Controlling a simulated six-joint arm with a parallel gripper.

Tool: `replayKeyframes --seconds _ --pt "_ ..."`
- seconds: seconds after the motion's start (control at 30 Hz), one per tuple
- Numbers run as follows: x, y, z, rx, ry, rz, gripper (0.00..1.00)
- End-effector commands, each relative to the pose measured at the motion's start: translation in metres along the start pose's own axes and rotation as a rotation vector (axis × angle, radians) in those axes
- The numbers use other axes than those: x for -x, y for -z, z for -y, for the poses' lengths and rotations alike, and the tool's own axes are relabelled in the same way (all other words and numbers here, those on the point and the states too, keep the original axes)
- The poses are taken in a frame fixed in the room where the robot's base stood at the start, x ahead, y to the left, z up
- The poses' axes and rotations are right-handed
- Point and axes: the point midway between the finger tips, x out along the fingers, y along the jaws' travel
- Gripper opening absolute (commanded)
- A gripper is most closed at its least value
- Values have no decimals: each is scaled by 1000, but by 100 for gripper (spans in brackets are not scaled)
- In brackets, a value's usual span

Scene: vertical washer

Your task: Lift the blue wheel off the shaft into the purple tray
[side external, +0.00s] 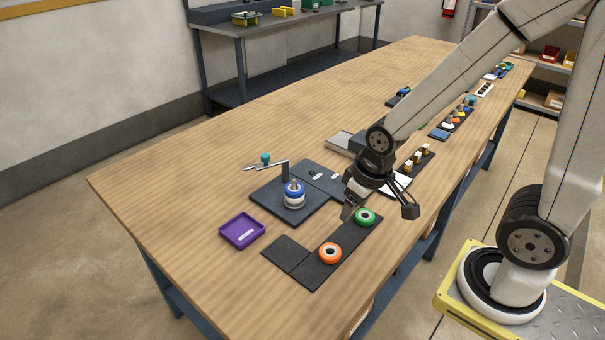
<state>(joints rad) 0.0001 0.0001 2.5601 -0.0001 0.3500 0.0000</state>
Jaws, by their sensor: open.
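The blue wheel (293,188) sits around the upright shaft on a dark plate (268,203), with white and metal parts stacked around it. The purple tray (242,231) lies on the wooden table to the left of the plate; only a small white label shows in it. My gripper (346,212) is open and empty. It is to the right of the shaft, apart from the blue wheel, close by the green wheel. The fingertips are small in this view.
A green wheel (365,216) and an orange wheel (330,253) lie on a dark mat (307,267) in front. A metal arm with a teal knob (265,158) stands behind the shaft. Small parts line the table's right side. The table's left part is clear.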

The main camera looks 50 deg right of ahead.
Motion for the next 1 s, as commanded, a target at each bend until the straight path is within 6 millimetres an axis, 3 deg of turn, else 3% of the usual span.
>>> replayKeyframes --seconds 0.2,0.23,0.3,0.47,0.67,1.0 --pt "0 0 0 0 0 0 73" --pt "0 0 0 0 0 0 76" --pt "0 0 0 -2 0 0 98" --pt "-1 8 -1 -41 -1 6 100" --pt "-5 36 -5 -206 -6 34 100" --pt "-24 112 -20 -697 -46 108 100"
